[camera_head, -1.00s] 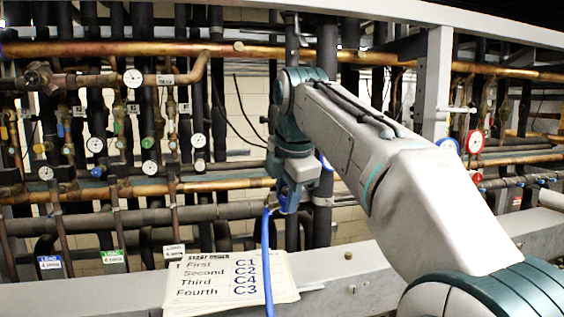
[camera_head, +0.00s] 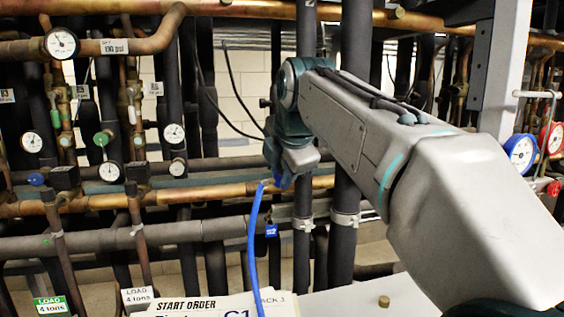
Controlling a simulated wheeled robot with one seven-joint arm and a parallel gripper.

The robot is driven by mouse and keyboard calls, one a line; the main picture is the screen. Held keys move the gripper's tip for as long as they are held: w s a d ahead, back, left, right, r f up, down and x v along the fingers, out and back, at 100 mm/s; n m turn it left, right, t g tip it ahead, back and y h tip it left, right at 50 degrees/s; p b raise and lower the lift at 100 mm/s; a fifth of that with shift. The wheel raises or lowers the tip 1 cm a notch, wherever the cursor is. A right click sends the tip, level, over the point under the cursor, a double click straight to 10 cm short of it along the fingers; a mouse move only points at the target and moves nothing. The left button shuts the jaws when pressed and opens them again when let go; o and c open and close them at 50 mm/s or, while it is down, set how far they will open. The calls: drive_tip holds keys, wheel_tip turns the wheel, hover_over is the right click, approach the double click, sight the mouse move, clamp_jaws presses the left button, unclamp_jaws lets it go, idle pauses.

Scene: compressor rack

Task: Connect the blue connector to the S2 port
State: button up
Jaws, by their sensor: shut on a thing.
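My gripper (camera_head: 277,178) is at the end of my arm, in front of the copper pipe at the middle of the rack. It is shut on the blue connector (camera_head: 267,184), which my gripper mostly hides. A blue hose (camera_head: 255,245) hangs from it past the lower edge of the picture. A small blue tag (camera_head: 271,230) with pale writing, too small to read surely, is on the grey pipework just below my gripper. I cannot make out the S2 port itself.
Pipes and several gauges (camera_head: 61,43) fill the left. A grey upright post (camera_head: 498,75) and blue and red gauges (camera_head: 521,152) stand at right. A start order sheet (camera_head: 190,306) lies at the bottom on a pale ledge (camera_head: 345,300).

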drive_tip(key=shift+w, duration=0.3)
drive_tip(key=shift+w+f+b, duration=0.25)
drive_tip(key=shift+f+b, duration=0.1)
drive_tip(key=shift+f, duration=0.25)
drive_tip(key=b, duration=0.3)
approach(272, 210)
drive_tip(key=x, duration=0.4)
drive_tip(key=shift+x, duration=0.75)
drive_tip(key=shift+w+f, duration=0.15)
drive_tip(key=shift+w, duration=0.05)
drive_tip(key=o, duration=1.7)
drive_tip(key=shift+o, duration=0.2)
